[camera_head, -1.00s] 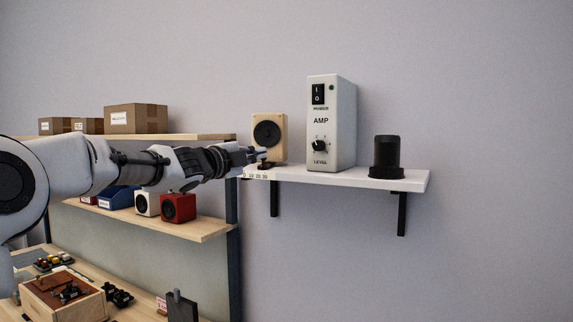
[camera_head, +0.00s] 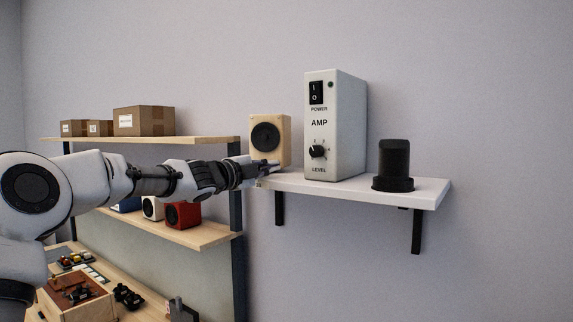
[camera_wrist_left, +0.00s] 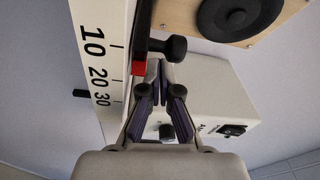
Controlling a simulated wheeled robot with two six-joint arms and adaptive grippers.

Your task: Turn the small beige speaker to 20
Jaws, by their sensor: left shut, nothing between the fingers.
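The small beige speaker (camera_head: 270,138) with a dark round cone stands at the left end of the white wall shelf (camera_head: 350,188). Part of its front and cone shows at the top of the left wrist view (camera_wrist_left: 245,32). A white scale (camera_wrist_left: 98,75) marked 10, 20, 30 runs beside a black lever with a knob (camera_wrist_left: 177,49). A red pointer (camera_wrist_left: 138,68) sits between the 10 and 20 marks. My left gripper (camera_wrist_left: 160,68) is shut and empty, its fingertips close to the knob and pointer; I cannot tell if they touch. My right gripper is out of view.
The white AMP box (camera_head: 335,125) stands right of the speaker, and a black cylinder (camera_head: 394,165) further right. A wooden rack at the left holds cardboard boxes (camera_head: 143,121), a white speaker (camera_head: 152,208) and a red speaker (camera_head: 183,215). The air before the shelf's right part is clear.

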